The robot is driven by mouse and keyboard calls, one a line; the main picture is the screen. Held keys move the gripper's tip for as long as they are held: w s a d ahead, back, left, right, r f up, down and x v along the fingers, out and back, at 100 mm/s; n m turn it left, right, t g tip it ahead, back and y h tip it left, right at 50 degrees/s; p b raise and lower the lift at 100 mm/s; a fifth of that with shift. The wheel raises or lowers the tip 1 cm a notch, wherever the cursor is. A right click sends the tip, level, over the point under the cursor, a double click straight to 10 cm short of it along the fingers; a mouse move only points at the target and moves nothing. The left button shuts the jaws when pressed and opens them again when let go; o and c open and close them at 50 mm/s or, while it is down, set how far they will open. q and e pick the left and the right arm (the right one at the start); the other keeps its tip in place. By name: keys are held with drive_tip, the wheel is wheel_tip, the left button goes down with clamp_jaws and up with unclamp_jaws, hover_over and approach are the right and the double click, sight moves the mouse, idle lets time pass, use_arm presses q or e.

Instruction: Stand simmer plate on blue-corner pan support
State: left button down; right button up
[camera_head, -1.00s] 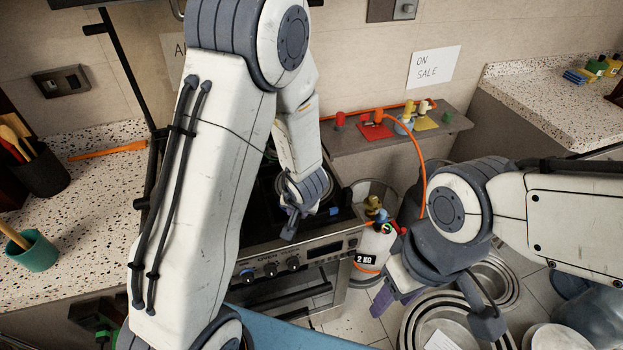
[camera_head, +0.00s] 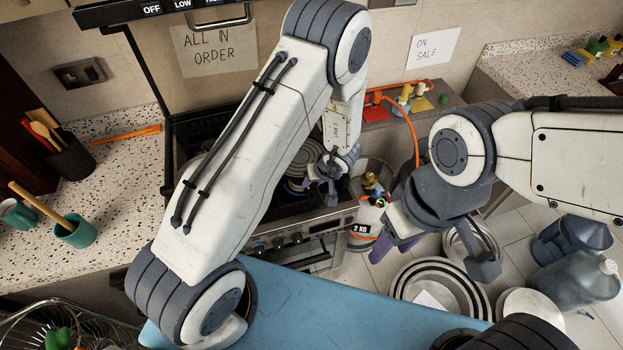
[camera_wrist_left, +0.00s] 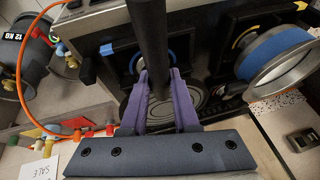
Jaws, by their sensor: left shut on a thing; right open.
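My right gripper (camera_head: 433,258) is open and empty, right of the stove.
A metal pan with a blue band (camera_wrist_left: 278,58) stands on the hob's other side. A gas bottle (camera_head: 368,215) with an orange hose (camera_head: 412,130) stands right of the stove. Round metal pans (camera_head: 408,285) lie on the floor. A speckled counter (camera_head: 115,190) is at left.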

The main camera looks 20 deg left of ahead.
use_arm(q)
wheel_tip(320, 180, down, 6)
drive_tip(key=b, duration=0.7)
drive_tip(key=shift+f+b, duration=0.45)
drive_tip(key=shift+f, duration=0.15)
drive_tip(key=c, duration=0.6)
unclamp_jaws()
drive_tip(key=shift+s, duration=0.1)
drive_tip(key=p+v, duration=0.2)
drive_tip(key=v, duration=0.8)
drive_tip(key=shift+r+p, duration=0.3)
drive_tip(key=shift+r, duration=0.05)
